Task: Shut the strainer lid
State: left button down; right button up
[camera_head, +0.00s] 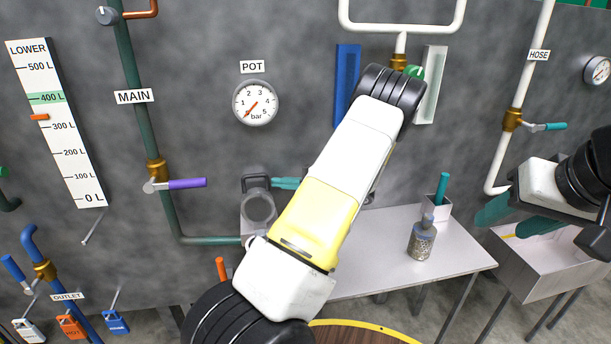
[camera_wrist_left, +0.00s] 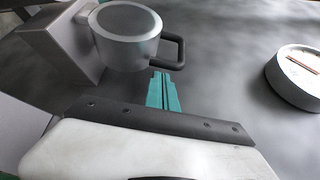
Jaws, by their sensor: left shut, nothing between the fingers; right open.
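The strainer (camera_head: 259,207) is a grey fitting on the wall with a round face and a dark handle (camera_head: 256,178) at its top. In the left wrist view the strainer's round grey part (camera_wrist_left: 127,35) sits beside a grey block, and its dark loop handle (camera_wrist_left: 176,50) sticks out to the right. I cannot tell how far the lid is open. My left gripper (camera_head: 278,183) is shut and empty, just right of the handle; its teal fingertips (camera_wrist_left: 162,78) point at it with a small apparent gap. My right gripper (camera_head: 500,218) is open and empty at the right.
A pressure gauge (camera_head: 255,103) is on the wall above. The main pipe (camera_head: 138,110) with a purple-handled valve (camera_head: 186,184) runs left of the strainer. A table (camera_head: 385,260) holding a bottle (camera_head: 422,240) stands to the right. My left forearm hides the middle of the wall.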

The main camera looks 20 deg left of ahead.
pick_arm(q)
jog(key=shift+a+f, duration=0.1)
jog(key=shift+a, duration=0.75)
